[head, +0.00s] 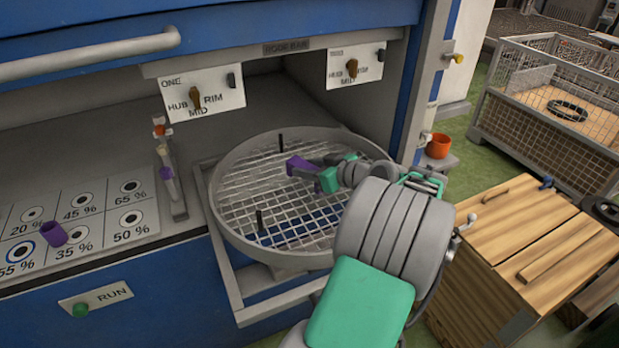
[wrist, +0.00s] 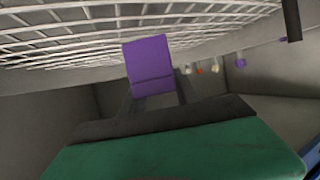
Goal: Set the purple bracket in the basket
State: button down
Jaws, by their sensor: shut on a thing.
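The purple bracket (head: 298,165) is in my gripper (head: 313,172), over the inside of the round wire-mesh basket (head: 222,200). My gripper is shut on it. In the wrist view the purple bracket (wrist: 150,62) sticks out past the dark fingertips (wrist: 155,100), and the basket's mesh (wrist: 60,38) fills the top of the picture. I cannot tell whether the bracket touches the mesh. My arm hides the basket's right front part.
Two black posts (head: 260,222) stand up in the basket. Labelled dial plates (head: 202,93) hang above it. An orange cup (head: 438,146) and a wooden crate (head: 530,240) are at right.

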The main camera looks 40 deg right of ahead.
aim_at(309, 192)
jog(key=shift+d+f, duration=0.2)
jog(key=shift+f, duration=1.55)
jog(key=shift+f, duration=0.1)
jog(key=shift+f, duration=0.15)
jog(key=c, duration=0.9)
grip_release()
jog(key=shift+r+p, duration=0.35)
jog(key=shift+r, duration=0.05)
jog(key=b+v, duration=0.1)
jog(key=v, duration=1.1)
jog(key=shift+f, duration=0.1)
